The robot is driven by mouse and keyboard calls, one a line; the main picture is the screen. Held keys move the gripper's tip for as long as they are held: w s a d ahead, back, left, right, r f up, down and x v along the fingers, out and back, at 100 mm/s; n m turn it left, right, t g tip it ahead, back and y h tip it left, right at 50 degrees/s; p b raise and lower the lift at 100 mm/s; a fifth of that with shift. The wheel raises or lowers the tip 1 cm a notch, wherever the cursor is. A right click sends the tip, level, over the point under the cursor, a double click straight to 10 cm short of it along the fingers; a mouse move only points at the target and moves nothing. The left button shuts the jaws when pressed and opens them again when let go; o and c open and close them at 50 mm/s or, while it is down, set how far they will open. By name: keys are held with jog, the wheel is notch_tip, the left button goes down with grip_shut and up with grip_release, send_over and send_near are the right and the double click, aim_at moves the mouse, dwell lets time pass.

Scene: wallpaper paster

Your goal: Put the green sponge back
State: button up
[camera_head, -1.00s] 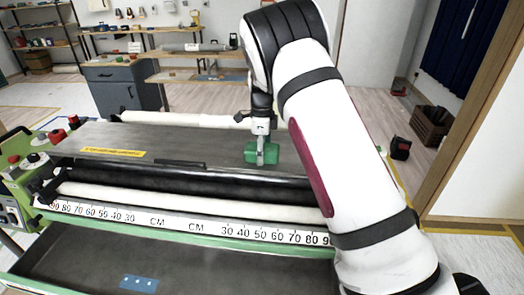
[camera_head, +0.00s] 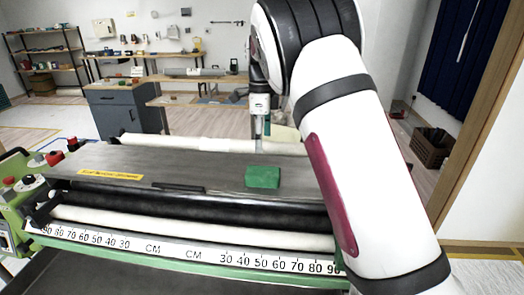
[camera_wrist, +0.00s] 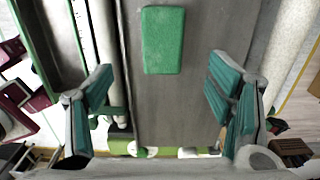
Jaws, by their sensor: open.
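The green sponge (camera_head: 263,177) lies flat on the grey top plate (camera_head: 215,170) of the wallpaper paster, right of the plate's middle. My gripper (camera_head: 262,133) is above and beyond the sponge in the head view, apart from it, partly hidden by my arm. In the wrist view the sponge (camera_wrist: 163,40) lies ahead of my gripper (camera_wrist: 167,100), near the top middle. The two teal-padded fingers are wide apart with nothing between them.
A pale roller (camera_head: 210,144) runs along the plate's far edge. A black roller, a white roller and a centimetre scale (camera_head: 190,252) lie along the near side. Control knobs (camera_head: 50,160) stand at the left end. The plate left of the sponge is mostly bare.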

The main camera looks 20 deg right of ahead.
jog(key=s+d+r+n+t+y, duration=0.1)
jog(key=s+r+n, duration=0.45)
jog(key=s, duration=0.45)
jog(key=s+d+r+n+t, duration=0.1)
jog(key=s+r+n, duration=0.45)
jog(key=s, duration=0.35)
jog(key=s+f+n+t, duration=0.1)
jog(key=s+n, duration=0.4)
jog(key=s, duration=0.6)
jog(key=s+a+f+n+t+h, duration=0.1)
jog(key=s+f+n, duration=0.3)
jog(key=s, duration=0.6)
jog(key=shift+s+n, duration=0.35)
jog(key=shift+n, duration=0.85)
